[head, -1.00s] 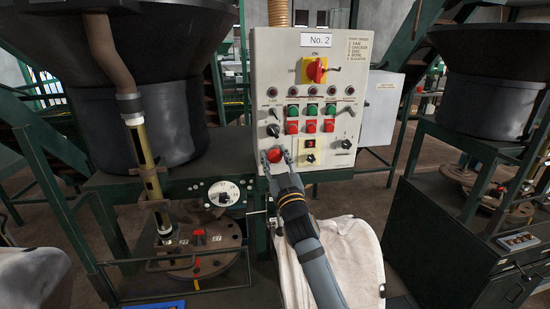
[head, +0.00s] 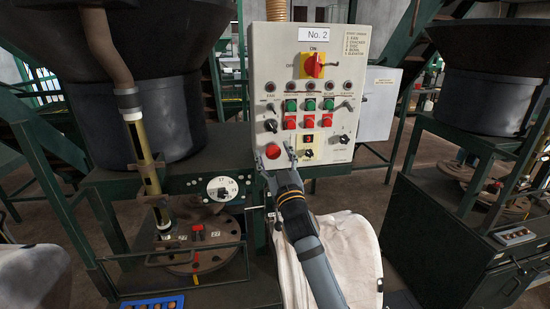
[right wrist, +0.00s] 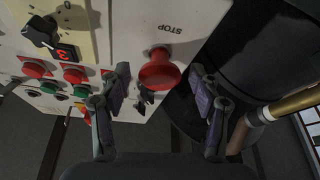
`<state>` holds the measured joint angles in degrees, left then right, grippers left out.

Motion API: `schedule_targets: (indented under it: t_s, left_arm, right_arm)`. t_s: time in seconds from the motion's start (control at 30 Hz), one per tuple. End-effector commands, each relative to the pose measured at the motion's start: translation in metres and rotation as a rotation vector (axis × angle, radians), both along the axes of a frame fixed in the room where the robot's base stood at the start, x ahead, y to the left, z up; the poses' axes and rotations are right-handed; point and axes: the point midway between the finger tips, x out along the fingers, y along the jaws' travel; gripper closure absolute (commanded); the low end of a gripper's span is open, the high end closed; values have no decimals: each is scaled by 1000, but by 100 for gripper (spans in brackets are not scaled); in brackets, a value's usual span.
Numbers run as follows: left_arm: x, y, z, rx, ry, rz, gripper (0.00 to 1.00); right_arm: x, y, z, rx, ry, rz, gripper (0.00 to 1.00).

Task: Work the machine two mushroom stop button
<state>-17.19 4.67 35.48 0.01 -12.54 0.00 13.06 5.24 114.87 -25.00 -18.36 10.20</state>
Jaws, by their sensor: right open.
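The No. 2 control panel (head: 340,60) stands upright in the middle of the head view. Its red mushroom stop button (head: 273,151) is at the panel's lower left. In the right wrist view the red button (right wrist: 160,70) sticks out beside the word STOP, with the panel upside down. My right gripper (head: 274,158) is open in front of the panel's lower left, its fingers just below the button in the head view. In the right wrist view the gripper (right wrist: 160,92) has its fingers apart on either side of the button, with nothing between them touching it. My left gripper is not in view.
The panel also carries a red and yellow rotary switch (head: 315,65), green and red push buttons and black knobs. A dial (head: 222,189) and a round machine base (head: 200,258) stand at left. A white bulk bag (head: 345,260) hangs below the panel.

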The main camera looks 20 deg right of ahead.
Motion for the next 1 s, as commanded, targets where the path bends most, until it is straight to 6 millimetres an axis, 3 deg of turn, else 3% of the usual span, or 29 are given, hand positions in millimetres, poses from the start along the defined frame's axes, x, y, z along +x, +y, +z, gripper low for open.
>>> schedule_targets:
  t_s: [0.17,0.4,0.53,0.7,1.0]
  left_arm:
    - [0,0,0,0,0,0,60]
    - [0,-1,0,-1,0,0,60]
    - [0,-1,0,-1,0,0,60]
    - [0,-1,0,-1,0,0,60]
    - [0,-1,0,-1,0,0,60]
  right_arm:
    - [-22,3,-10,2,3,1,36]
    - [-76,10,-33,1,5,1,36]
    - [-97,13,-41,2,5,-1,36]
    - [-110,14,-45,0,2,-1,36]
    - [-111,14,-44,0,1,0,36]
